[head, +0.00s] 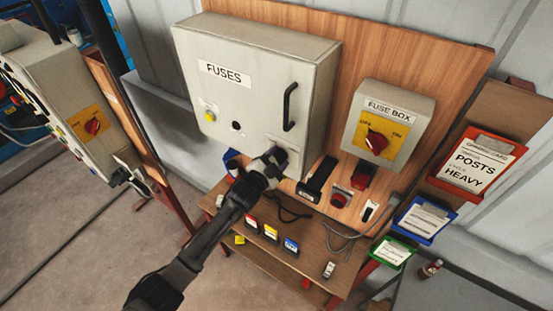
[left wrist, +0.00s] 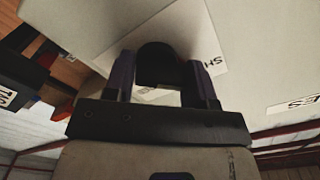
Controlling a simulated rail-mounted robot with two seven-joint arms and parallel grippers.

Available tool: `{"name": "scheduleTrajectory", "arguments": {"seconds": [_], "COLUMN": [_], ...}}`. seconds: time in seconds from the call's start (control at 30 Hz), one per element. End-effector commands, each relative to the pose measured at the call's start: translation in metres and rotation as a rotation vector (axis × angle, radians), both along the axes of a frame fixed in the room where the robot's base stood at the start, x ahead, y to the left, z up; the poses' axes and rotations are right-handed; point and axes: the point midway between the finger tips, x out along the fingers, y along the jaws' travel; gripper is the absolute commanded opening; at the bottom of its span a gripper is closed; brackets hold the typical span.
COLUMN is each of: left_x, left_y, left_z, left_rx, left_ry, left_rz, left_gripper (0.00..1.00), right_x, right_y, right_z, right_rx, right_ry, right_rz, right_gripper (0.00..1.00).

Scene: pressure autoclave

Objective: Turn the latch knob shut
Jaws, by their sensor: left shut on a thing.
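The latch knob (left wrist: 155,62) is a dark round knob on the front of the white FUSES cabinet (head: 240,95), over a white label plate. It shows between the fingers of my left gripper (left wrist: 165,85) in the left wrist view. In the head view my left gripper (head: 272,160) is at the lower right of the cabinet door and hides the knob. It is shut on the knob. The cabinet door looks closed, with a black bar handle (head: 290,107) above the gripper. My right gripper is not in view.
A smaller FUSE BOX (head: 390,125) with a red rotary switch hangs to the right on the wooden board. Below is a wooden shelf (head: 262,254) with several coloured fuses. A grey panel (head: 55,95) stands at the left. Card holders (head: 473,165) hang at the right.

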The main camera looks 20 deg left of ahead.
Motion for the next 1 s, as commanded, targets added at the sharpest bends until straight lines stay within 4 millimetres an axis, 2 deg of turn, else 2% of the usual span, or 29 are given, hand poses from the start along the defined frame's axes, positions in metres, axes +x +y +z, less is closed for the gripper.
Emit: {"name": "scheduleTrajectory", "arguments": {"seconds": [0.03, 0.27, 0.57, 0.77, 1.0], "left_x": [0.001, 0.000, -0.002, -0.022, -0.065], "left_y": [0.001, 0.000, 0.001, 0.005, 0.015], "left_z": [0.003, 0.001, 0.000, -0.002, -0.003], "left_rx": [-0.003, -0.001, 0.000, 0.001, 0.001], "left_ry": [-0.004, -0.002, -0.001, -0.002, 0.000], "left_rz": [0.001, 0.001, 0.001, 0.000, 0.000], "left_gripper": [0.54, 0.74, 0.74, 0.74, 0.74], "right_x": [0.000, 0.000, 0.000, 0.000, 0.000], "right_y": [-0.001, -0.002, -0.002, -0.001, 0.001], "right_z": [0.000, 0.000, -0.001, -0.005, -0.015], "right_rx": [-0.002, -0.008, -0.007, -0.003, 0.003], "right_ry": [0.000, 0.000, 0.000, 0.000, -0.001], "right_rz": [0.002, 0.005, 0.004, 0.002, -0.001], "right_gripper": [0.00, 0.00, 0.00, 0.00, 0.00]}}
